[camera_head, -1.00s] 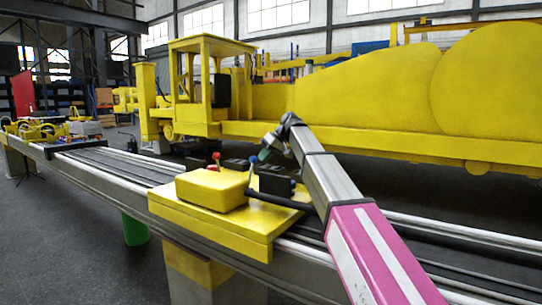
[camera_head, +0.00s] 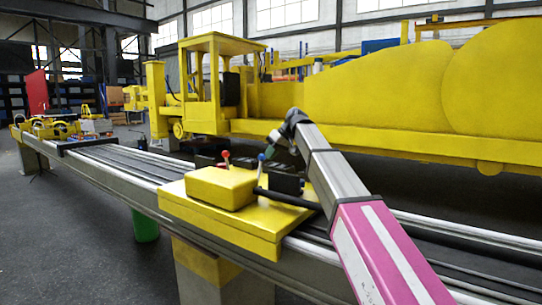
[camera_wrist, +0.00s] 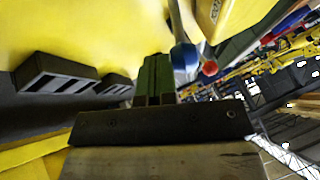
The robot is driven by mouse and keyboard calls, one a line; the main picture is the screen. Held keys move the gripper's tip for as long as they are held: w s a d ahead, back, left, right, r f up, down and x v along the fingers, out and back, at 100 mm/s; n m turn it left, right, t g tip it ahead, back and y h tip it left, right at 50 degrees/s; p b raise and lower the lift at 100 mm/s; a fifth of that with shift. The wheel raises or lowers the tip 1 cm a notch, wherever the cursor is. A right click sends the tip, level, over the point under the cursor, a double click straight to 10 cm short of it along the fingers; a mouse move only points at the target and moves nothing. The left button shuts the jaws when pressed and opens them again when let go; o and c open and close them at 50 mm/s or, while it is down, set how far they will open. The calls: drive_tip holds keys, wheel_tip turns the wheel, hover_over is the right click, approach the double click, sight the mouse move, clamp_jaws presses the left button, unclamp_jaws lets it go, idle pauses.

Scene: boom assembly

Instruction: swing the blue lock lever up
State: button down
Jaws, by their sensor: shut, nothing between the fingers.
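The blue lock lever shows as a blue ball knob (camera_head: 262,157) on a thin shaft, standing up behind the yellow block on the carriage. In the wrist view its blue knob (camera_wrist: 185,58) is just right of my fingertips, with the shaft running up out of the picture. My gripper (camera_wrist: 156,68) is shut with nothing between its fingers. In the head view my gripper (camera_head: 270,149) is small and close to the blue knob; I cannot tell whether they touch. A red-knobbed lever (camera_head: 225,154) stands to the left; its red knob (camera_wrist: 209,68) also shows in the wrist view.
The yellow carriage plate (camera_head: 230,229) with its yellow block (camera_head: 220,187) sits on the long grey rail (camera_head: 110,165). A black bar (camera_head: 287,199) lies along the carriage. Dark slotted blocks (camera_wrist: 57,74) show in the wrist view. A large yellow machine (camera_head: 390,90) stands behind.

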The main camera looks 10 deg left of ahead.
sight(260, 159)
drive_tip(key=shift+s+a+r+n+t+h, duration=0.15)
drive_tip(key=shift+s+a+r+t+h, duration=0.1)
drive_tip(key=shift+s+t, duration=0.4)
drive_tip(key=shift+s+a+r+n+t+h, duration=0.2)
drive_tip(key=shift+s+a+t, duration=0.15)
drive_tip(key=shift+s, duration=0.45)
drive_tip(key=shift+s+a+r+n+t+h, duration=0.15)
drive_tip(key=shift+s+a+r+t+h, duration=0.1)
drive_tip(key=shift+s+t, duration=0.4)
drive_tip(key=shift+s+a, duration=0.25)
drive_tip(key=shift+s, duration=0.35)
drive_tip(key=shift+r, duration=0.1)
